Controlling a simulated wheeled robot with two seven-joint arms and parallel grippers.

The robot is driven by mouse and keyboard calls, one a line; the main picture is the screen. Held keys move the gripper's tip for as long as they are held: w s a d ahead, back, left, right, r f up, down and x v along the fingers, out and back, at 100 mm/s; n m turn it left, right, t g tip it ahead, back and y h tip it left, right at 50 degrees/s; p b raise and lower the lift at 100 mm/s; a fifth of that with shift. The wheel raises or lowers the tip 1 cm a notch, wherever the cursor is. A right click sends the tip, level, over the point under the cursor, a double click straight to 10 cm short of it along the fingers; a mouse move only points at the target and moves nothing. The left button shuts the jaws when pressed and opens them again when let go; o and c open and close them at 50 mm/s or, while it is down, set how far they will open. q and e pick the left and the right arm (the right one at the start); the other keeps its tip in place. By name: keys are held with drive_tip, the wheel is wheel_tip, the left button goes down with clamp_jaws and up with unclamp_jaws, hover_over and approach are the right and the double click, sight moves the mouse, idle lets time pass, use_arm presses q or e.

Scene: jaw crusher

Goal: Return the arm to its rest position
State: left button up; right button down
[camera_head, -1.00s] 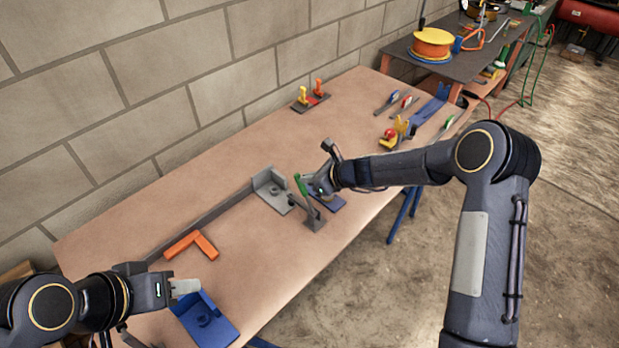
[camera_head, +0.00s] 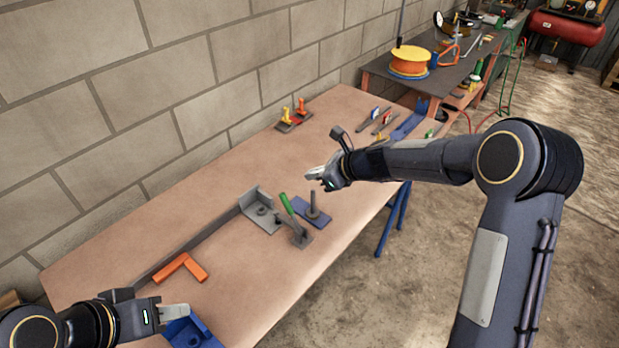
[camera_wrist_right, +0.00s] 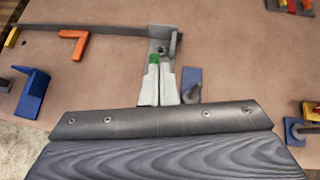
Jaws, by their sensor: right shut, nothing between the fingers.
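My right gripper (camera_head: 315,175) is shut and empty, held above the table past the green-handled lever. In the right wrist view its pale fingers (camera_wrist_right: 158,88) lie side by side in front of the lever's green handle (camera_wrist_right: 153,58). The lever (camera_head: 290,208) leans on its grey base, apart from the gripper in the head view. A grey angle bracket (camera_head: 260,212) and a blue plate with a grey post (camera_head: 312,211) stand beside it. My left gripper (camera_head: 172,313) is low at the left, over the blue bracket (camera_head: 190,335); its finger gap is not clear.
An orange L-shaped piece (camera_head: 182,268) and a long dark bar (camera_head: 190,246) lie on the table (camera_head: 120,240). Clamps (camera_head: 293,116) and hand tools (camera_head: 380,122) are towards the back. A block wall runs behind. Bare tabletop lies between the bracket and clamps.

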drive_tip(key=shift+r, duration=0.2)
drive_tip(key=s+d+r+n, duration=0.4)
drive_tip(key=s+r+n, duration=0.2)
drive_tip(key=s, duration=0.2)
drive_tip(key=s+d+r+n, duration=0.4)
drive_tip(key=s+r+n, duration=0.1)
drive_tip(key=s, duration=0.4)
drive_tip(key=s+d+f+n+h, duration=0.1)
drive_tip(key=s+d+n, duration=0.1)
drive_tip(key=s+n, duration=0.2)
drive_tip(key=s+d+f+n+h, duration=0.1)
drive_tip(key=s+n, duration=0.3)
drive_tip(key=s, duration=0.5)
drive_tip(key=s+d+f+n+h, duration=0.2)
drive_tip(key=s+d+n+h, duration=0.1)
drive_tip(key=s, duration=0.4)
drive_tip(key=shift+s+d+n+g, duration=0.15)
drive_tip(key=shift+d+n+g, duration=0.15)
drive_tip(key=shift+n, duration=0.2)
